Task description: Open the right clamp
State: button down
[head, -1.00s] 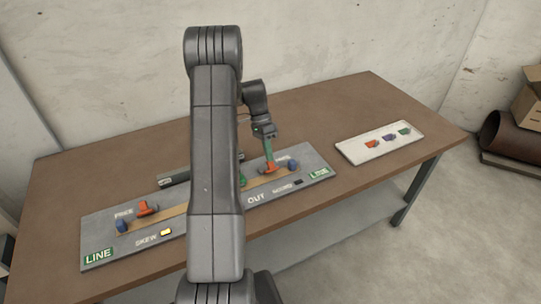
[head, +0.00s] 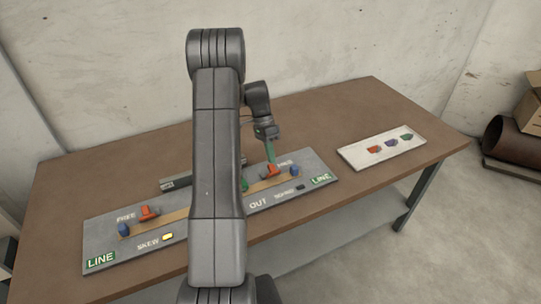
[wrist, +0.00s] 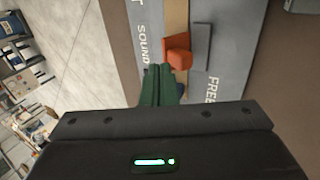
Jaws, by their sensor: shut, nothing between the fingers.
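The right clamp, an orange block (head: 269,170), sits on the tan strip near the right end of the grey board (head: 318,166). In the wrist view the orange block (wrist: 177,52) lies just beyond my fingertips, with a dark grey piece beside it. My gripper (head: 271,157) has green fingers pointing down, closed together and empty. They are at or just above the clamp; contact is unclear. In the wrist view the closed fingers (wrist: 158,76) end just left of and below the orange block. The left clamp (head: 149,212) is also orange and stands by the word FREE.
Blue knobs stand at the strip's ends, left (head: 124,229) and right (head: 295,170). A yellow lamp (head: 167,237) is lit beside SKEW. A white tray (head: 352,155) with several coloured pieces lies to the right. My arm hides the board's middle.

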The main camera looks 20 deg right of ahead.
aim_at(273, 170)
jog(key=r, duration=0.1)
jog(key=s+r, duration=0.1)
jog(key=r+p, duration=0.1)
jog(key=r, duration=0.1)
jog(key=shift+s+d, duration=0.15)
jog(key=shift+s, duration=0.15)
jog(key=w+b+v, duration=0.1)
jog(key=v, duration=0.8)
jog(key=shift+w+f+b, duration=0.3)
jog(key=shift+f, duration=0.1)
